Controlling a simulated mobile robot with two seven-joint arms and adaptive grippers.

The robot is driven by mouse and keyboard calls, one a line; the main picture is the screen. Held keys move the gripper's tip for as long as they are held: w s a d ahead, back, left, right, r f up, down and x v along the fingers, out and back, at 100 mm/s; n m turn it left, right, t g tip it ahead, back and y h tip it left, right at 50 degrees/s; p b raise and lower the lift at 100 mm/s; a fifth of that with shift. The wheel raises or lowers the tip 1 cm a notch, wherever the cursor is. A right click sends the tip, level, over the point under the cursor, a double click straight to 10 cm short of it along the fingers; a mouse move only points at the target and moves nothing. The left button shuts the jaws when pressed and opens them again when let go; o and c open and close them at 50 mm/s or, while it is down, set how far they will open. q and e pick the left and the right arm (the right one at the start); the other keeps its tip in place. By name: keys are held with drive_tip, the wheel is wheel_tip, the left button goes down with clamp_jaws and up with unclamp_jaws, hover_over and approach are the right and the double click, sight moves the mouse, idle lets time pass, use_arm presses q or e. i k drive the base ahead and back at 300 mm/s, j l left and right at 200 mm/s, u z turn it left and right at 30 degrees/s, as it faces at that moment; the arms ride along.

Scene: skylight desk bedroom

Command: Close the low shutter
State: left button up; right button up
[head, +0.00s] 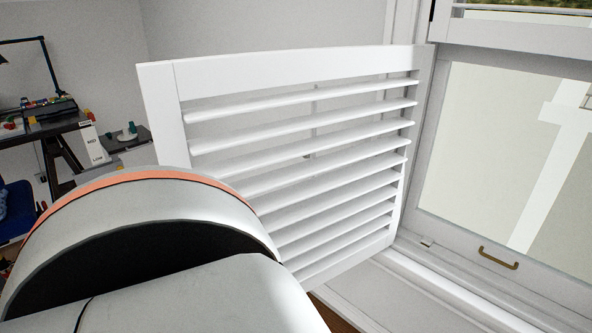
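The low shutter (157,100) is a white louvred panel in the middle of the head view. It stands swung out from the window frame, joined at its right edge, with its free edge toward the left. The window opening (480,150) beside it on the right is uncovered. A large grey and orange arm link of mine fills the lower left and hides the shutter's lower left part. Neither gripper shows, so I cannot see whether anything touches the shutter.
A brass handle (498,258) sits on the lower window frame. Part of an upper shutter (515,35) shows at the top right. A dark desk (50,130) with several small items stands at the far left. A white sill (440,285) runs below the window.

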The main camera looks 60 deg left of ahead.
sight(321, 228)
drive_tip(key=k+j, duration=0.25)
drive_tip(key=k, duration=0.2)
drive_tip(key=k+j+z, duration=0.1)
drive_tip(key=k, duration=0.3)
drive_tip(key=k+j, duration=0.3)
drive_tip(key=j, duration=0.15)
drive_tip(key=k+j+z, duration=0.15)
drive_tip(key=k+j, duration=0.3)
drive_tip(key=j, duration=0.95)
drive_tip(key=i+j+z, duration=0.15)
drive_tip(key=j, duration=1.4)
drive_tip(key=k+l+z, duration=0.2)
drive_tip(key=k+j, duration=0.05)
drive_tip(key=j, duration=0.05)
